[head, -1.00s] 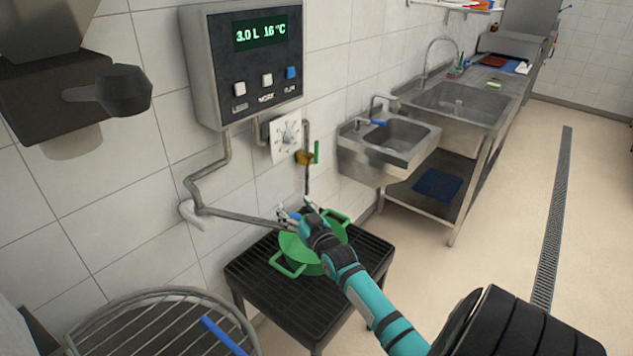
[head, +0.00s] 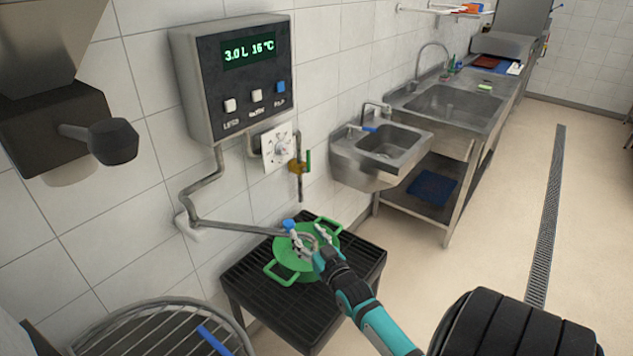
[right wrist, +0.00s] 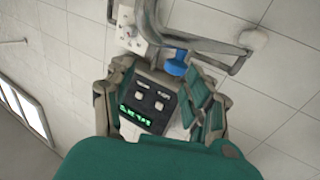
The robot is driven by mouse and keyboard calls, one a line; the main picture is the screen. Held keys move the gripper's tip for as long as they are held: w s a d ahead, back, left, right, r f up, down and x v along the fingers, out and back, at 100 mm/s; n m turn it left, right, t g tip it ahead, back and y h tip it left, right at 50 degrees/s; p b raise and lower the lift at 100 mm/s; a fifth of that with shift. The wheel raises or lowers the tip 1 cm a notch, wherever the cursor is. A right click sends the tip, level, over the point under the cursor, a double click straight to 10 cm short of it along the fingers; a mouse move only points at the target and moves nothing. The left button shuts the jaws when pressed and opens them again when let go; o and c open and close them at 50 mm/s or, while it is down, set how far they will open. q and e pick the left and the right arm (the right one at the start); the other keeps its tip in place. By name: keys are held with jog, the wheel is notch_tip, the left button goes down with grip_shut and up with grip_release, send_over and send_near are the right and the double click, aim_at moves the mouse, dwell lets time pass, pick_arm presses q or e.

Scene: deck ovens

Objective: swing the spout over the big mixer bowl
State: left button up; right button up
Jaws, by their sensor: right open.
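The spout (head: 235,227) is a grey pipe hinged at the wall. It reaches right over a green pot and ends in a blue grip (head: 289,224). The blue grip also shows in the right wrist view (right wrist: 174,66), near the fingertips. My right gripper (head: 308,234) is open over the pot, its fingers apart beside the blue grip; I cannot tell whether they touch it. The big mixer bowl (head: 95,322) is at the lower left under a wire guard, only partly in view. The spout end is well to the right of it. My left gripper is out of view.
The green pot (head: 290,268) stands on a black slatted stand (head: 245,283). A water meter (head: 237,75) hangs on the wall above the spout. The mixer head with a black knob (head: 113,141) juts in at upper left. Sinks (head: 385,145) stand to the right; the floor there is clear.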

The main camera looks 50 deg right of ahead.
jog(key=a+p+v, duration=0.1)
jog(key=p+v, duration=0.1)
jog(key=v, duration=0.4)
jog(key=shift+r+p, duration=0.15)
jog(key=shift+p, duration=0.2)
jog(key=shift+w+a, duration=0.1)
